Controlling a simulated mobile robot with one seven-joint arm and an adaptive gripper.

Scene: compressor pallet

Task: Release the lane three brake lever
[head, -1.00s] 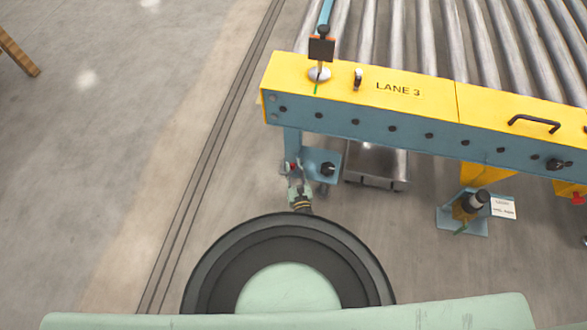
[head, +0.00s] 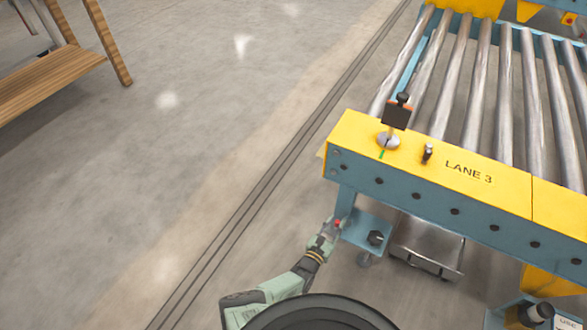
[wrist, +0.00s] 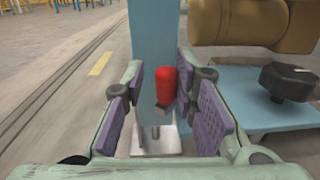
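A red-capped lever (wrist: 166,84) stands against a blue leg (wrist: 152,35) in the wrist view. In the head view, its red tip (head: 337,223) shows small at the leg under the yellow LANE 3 beam (head: 465,172). My gripper (head: 333,230) is there, its fingers open on either side of the lever. In the wrist view my gripper (wrist: 167,105) shows a clear gap left of the red cap; the right pad is close to it, contact unclear. On the beam's top, a black-knobbed lever with a dark, orange-edged tag (head: 397,115) rises from a round plate beside a green mark.
A black knob (wrist: 289,82) sits on a blue plate right of the leg. A tan cylinder (wrist: 240,20) is at upper right. Steel rollers (head: 475,85) run behind the beam. A wooden bench (head: 50,85) stands at far left. Floor left of the leg is clear.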

